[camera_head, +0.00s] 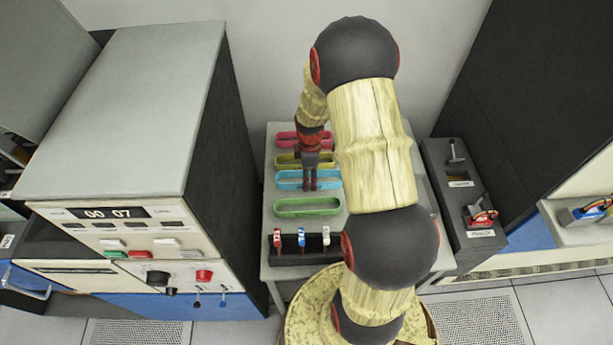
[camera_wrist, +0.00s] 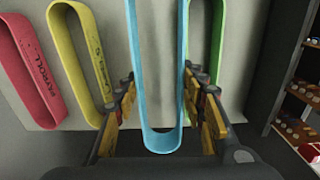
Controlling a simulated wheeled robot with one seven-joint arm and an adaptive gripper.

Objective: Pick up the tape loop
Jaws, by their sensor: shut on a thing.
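Several long oval tape loops lie in a row on the grey table. They are pink (camera_head: 288,139), yellow (camera_head: 286,161), blue (camera_head: 283,185) and green (camera_head: 307,212). My gripper (camera_head: 310,188) points down at the blue loop. In the wrist view, my gripper's fingers (camera_wrist: 158,90) stand on both sides of the blue loop (camera_wrist: 162,142) and are shut on it. The green loop (camera_wrist: 205,50) shows partly behind the right finger. Whether the blue loop touches the table I cannot tell.
A dark rack (camera_head: 262,250) with several red, blue and white items stands at the table's (camera_head: 272,200) front. A grey machine (camera_head: 120,120) is on the left. Dark boxes (camera_head: 465,215) stand on the right. My arm hides part of the table's right side.

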